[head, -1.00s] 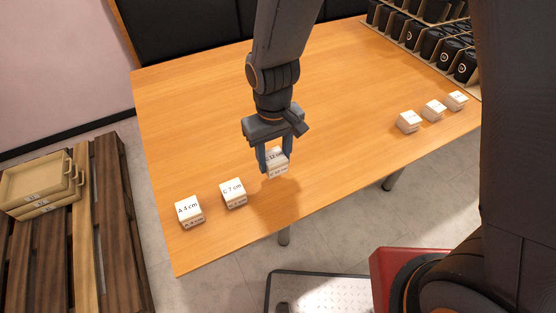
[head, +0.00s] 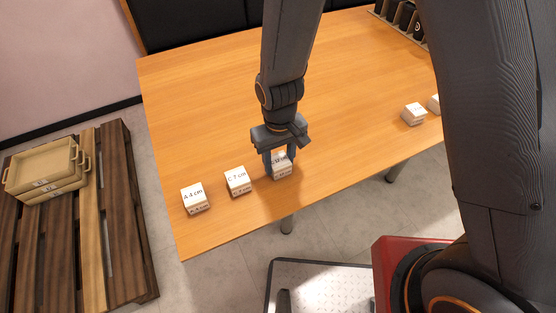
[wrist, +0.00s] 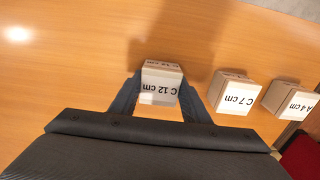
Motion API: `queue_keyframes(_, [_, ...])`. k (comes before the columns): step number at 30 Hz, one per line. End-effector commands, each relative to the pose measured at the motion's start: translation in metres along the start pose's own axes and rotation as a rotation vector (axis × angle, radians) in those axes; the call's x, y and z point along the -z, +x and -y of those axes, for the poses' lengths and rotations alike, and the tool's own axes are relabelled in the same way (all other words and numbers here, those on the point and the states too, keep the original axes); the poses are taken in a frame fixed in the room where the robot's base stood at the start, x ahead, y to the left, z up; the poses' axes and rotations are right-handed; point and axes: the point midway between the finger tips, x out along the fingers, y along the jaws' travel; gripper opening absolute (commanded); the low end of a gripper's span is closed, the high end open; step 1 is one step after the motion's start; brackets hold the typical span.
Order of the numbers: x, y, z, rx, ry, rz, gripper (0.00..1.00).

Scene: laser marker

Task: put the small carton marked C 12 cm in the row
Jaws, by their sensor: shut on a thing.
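The small carton marked C 12 cm (head: 282,170) is a white and tan box. My gripper (head: 280,165) is shut on it, with one finger on each side. In the wrist view the same carton (wrist: 161,82) shows between the fingertips. It is at or just above the table top; I cannot tell whether it touches. To its left in the head view are the carton marked C 7 cm (head: 238,180) and, farther left, the carton marked A 4 cm (head: 195,198). The held carton is roughly in line with these two, with a gap beside C 7 cm.
The wooden table (head: 215,100) is bare behind the row. More small cartons (head: 414,113) stand at the right, partly hidden by my arm. A rack with dark items (head: 405,20) is at the back right. Trays (head: 45,170) sit on a pallet (head: 105,220) at the left.

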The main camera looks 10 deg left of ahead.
Motion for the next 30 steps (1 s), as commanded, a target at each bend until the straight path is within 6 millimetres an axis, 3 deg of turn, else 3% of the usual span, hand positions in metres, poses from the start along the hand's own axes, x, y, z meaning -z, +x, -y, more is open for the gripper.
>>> queue_keyframes(1, [0.000, 0.002, 0.000, 0.000, 0.000, 0.000, 0.19])
queue_keyframes(2, [0.000, 0.001, 0.000, 0.000, 0.000, 0.000, 0.48])
queue_keyframes(5, [0.000, 0.001, 0.000, 0.000, 0.000, 0.000, 0.61])
queue_keyframes(17, [0.001, -0.005, 0.000, 0.000, 0.000, -0.002, 0.61])
queue_keyframes(30, [0.002, -0.069, 0.000, 0.000, -0.001, -0.005, 0.61])
